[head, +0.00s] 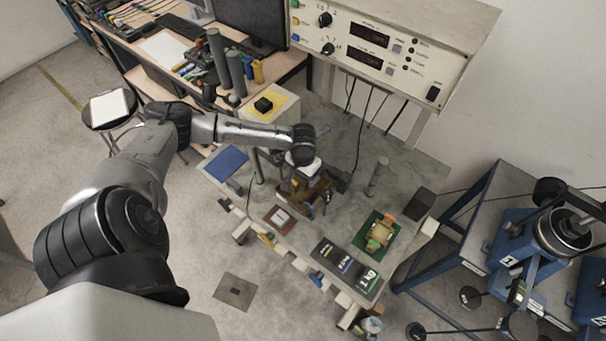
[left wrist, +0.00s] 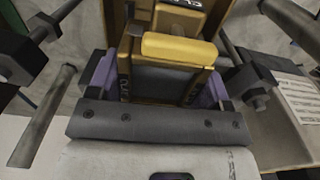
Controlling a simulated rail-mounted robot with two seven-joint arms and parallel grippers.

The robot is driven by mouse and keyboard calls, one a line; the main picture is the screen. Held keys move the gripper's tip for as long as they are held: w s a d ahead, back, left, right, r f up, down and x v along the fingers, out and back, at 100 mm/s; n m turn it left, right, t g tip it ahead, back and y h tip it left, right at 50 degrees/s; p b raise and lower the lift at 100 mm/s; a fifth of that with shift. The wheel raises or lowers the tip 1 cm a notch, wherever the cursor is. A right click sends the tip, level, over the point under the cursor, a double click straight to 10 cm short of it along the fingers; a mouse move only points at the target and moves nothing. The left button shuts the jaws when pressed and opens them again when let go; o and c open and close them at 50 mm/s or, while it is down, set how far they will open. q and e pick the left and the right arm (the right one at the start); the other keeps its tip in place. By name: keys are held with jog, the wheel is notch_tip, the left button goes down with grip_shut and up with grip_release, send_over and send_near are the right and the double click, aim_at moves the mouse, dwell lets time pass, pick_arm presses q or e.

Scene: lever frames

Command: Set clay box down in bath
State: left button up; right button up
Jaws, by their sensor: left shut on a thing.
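My left gripper (head: 306,181) is over the middle of the grey bench, pointing down. In the left wrist view its purple fingers (left wrist: 100,72) are shut on a brass-yellow box (left wrist: 180,47) with dark lettered labels, which I take as the clay box. A brown and dark structure (head: 308,196) lies under and around the gripper in the head view; the arm hides much of it. I cannot clearly pick out the bath or tell whether the box touches its floor. My right gripper is out of view.
A green tray (head: 359,238) holding a brass-coloured block (head: 380,234) and several dark labelled blocks (head: 346,266) lie toward the bench's front right. A blue mat (head: 226,163) lies left. A large control panel (head: 395,45) stands behind. Blue frames (head: 510,262) stand right.

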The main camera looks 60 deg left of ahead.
pick_arm(q)
jog(key=shift+f+b, duration=0.5)
jog(key=shift+f, duration=1.05)
jog(key=shift+f+b, duration=0.3)
jog(key=shift+f, duration=1.6)
jog(key=o, duration=1)
jog(key=shift+o, duration=0.8)
jog(key=shift+f, duration=0.15)
